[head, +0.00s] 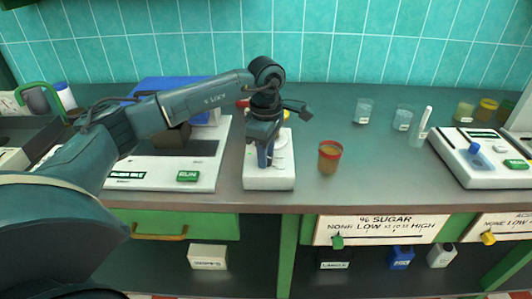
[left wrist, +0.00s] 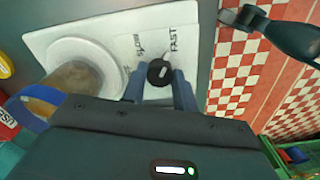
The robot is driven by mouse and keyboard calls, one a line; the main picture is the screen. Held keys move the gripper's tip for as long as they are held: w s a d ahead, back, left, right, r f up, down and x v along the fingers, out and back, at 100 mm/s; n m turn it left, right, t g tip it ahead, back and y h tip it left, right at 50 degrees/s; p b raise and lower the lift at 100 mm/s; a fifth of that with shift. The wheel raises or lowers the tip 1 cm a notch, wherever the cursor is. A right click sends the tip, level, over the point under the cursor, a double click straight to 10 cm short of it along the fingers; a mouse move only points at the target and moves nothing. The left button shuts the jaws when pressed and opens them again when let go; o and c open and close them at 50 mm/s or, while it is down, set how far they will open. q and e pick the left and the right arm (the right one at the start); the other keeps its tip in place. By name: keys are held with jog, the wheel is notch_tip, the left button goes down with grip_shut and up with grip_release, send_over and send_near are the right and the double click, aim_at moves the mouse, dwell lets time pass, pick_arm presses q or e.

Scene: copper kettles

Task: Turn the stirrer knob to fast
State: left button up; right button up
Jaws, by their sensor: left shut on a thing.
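Where the mark points is hard to tell. My left gripper (left wrist: 160,92) has its two blue fingers on either side of the knob and is shut on it. In the head view my left gripper (head: 267,156) reaches down over the stirrer and hides the knob.
A red-rimmed amber cup (head: 329,158) stands right of the stirrer. Glass beakers (head: 363,110) stand behind. In the wrist view, my right gripper (left wrist: 243,18) appears over the checkered floor.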

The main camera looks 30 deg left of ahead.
pick_arm(q)
jog(key=shift+r, duration=0.1)
dwell(0.3)
jog(key=o, duration=1)
notch_tip(320, 180, up, 13)
jog(key=shift+r, duration=0.1)
dwell(0.3)
